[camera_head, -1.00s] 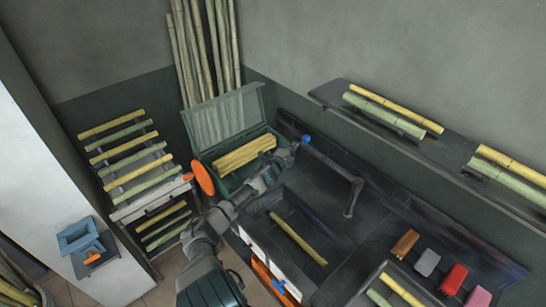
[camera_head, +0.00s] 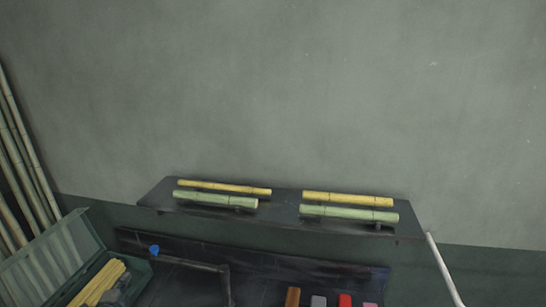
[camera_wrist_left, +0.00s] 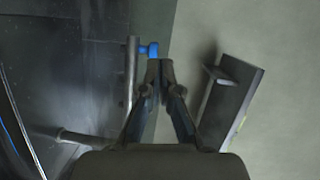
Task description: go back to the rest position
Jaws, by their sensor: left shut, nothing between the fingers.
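My right gripper is in neither view.
A dark wall shelf (camera_head: 285,208) bears yellow and green cane pieces. The box holds yellow cane pieces (camera_head: 97,284). The blue knob (camera_head: 154,250) and pipe stand by the counter's back. Coloured blocks (camera_head: 345,300) show at the bottom. The upper wall is clear.

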